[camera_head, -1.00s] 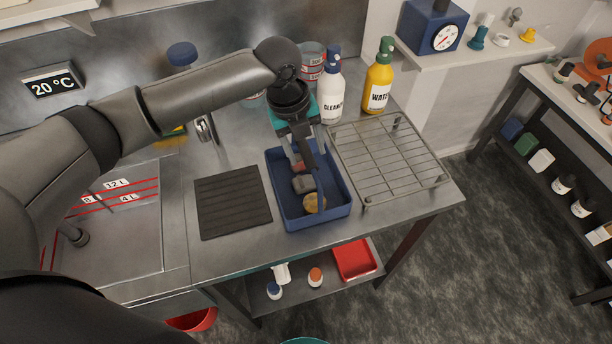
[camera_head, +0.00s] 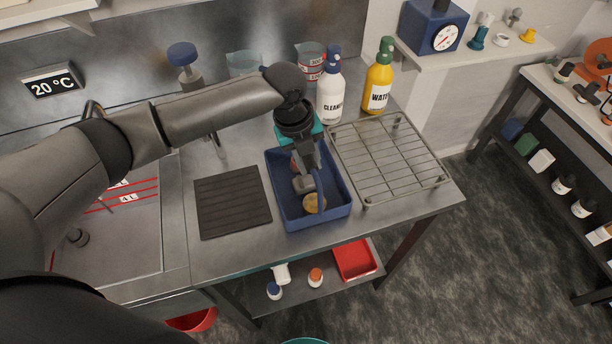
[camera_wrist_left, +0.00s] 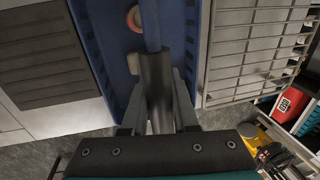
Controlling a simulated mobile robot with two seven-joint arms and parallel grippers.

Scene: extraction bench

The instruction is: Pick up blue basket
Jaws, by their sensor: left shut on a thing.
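The blue basket (camera_head: 337,198) sits on the steel bench between the black ribbed mat and the wire rack. It holds a tan round piece (camera_head: 314,203) and a reddish ring, which shows in the left wrist view (camera_wrist_left: 133,18). My left gripper (camera_head: 304,184) is over the basket, pointing down. In the left wrist view its fingers (camera_wrist_left: 158,95) are shut on the dark sleeve of the basket's blue handle (camera_wrist_left: 151,25). The basket (camera_wrist_left: 90,40) shows on both sides of the handle there. The hand hides part of the basket's inside. My right gripper is not in view.
The wire rack (camera_head: 386,165) stands close to the basket's right side. The black mat (camera_head: 232,202) lies at its left. A cleaner bottle (camera_head: 330,95) and a yellow water bottle (camera_head: 377,85) stand behind. The sink (camera_head: 125,235) is at the left.

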